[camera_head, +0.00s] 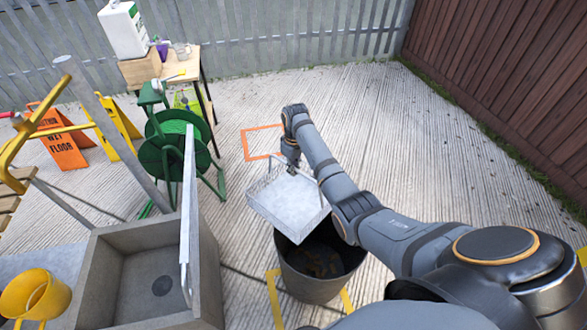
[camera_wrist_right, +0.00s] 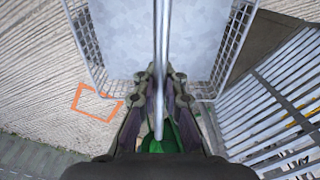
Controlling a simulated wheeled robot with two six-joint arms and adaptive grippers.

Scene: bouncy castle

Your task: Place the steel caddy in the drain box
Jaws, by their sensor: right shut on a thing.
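The steel caddy (camera_head: 288,208) is a shallow, pale metal tray with wire-mesh sides and a bar handle. My right gripper (camera_head: 291,166) is shut on its handle and holds it in the air, slightly tilted and apparently empty. In the right wrist view, the handle bar (camera_wrist_right: 162,60) runs between the fingers, above the caddy's floor (camera_wrist_right: 115,30). The drain box (camera_head: 205,262) seems to be the grey square basin with a round drain hole, at the lower left and apart from the caddy. My left gripper is not in view.
A pale upright panel (camera_head: 188,190) rises at the basin's right side. A green hose reel (camera_head: 172,150) stands behind. A yellow bucket (camera_head: 35,293) sits at lower left. Ground to the right is clear.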

